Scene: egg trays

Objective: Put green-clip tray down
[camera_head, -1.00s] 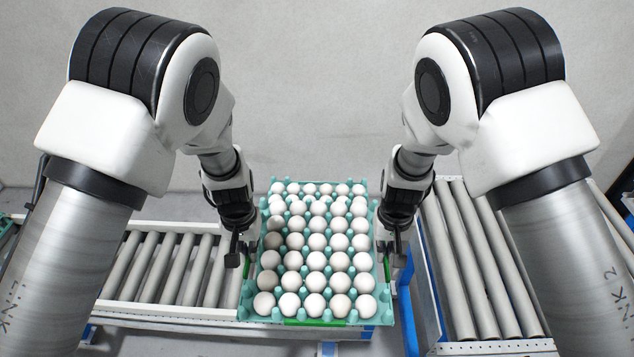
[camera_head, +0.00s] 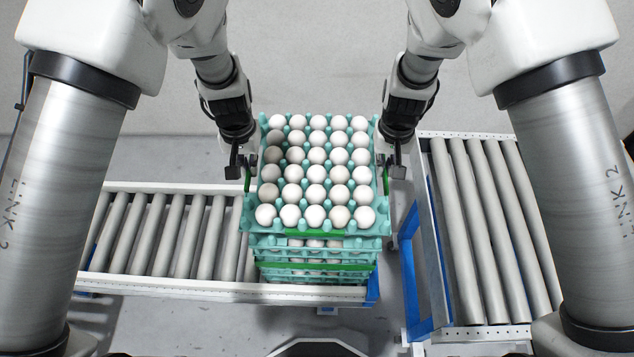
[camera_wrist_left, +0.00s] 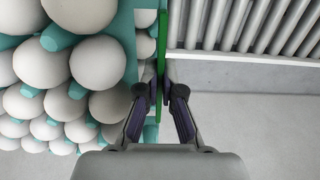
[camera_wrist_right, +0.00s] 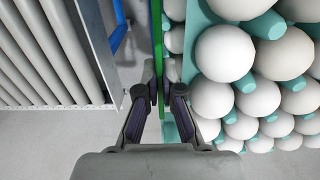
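The green-clip tray (camera_head: 252,222) is a teal egg tray full of white eggs, with a green clip (camera_head: 315,233) on its front edge and green strips on its sides. It is above a lower stack of egg trays (camera_head: 270,247) and overhangs its sides; whether they touch is hidden. My left gripper (camera_head: 241,172) is shut on the left side strip, which shows between its fingers in the left wrist view (camera_wrist_left: 161,50). My right gripper (camera_head: 390,170) is shut on the right side strip, also seen in the right wrist view (camera_wrist_right: 156,50).
The lower stack stands at the right end of the left roller conveyor (camera_head: 160,292) and has its own green clip (camera_head: 300,266). A second roller conveyor (camera_head: 480,331) with a blue frame stands to the right, across a floor gap.

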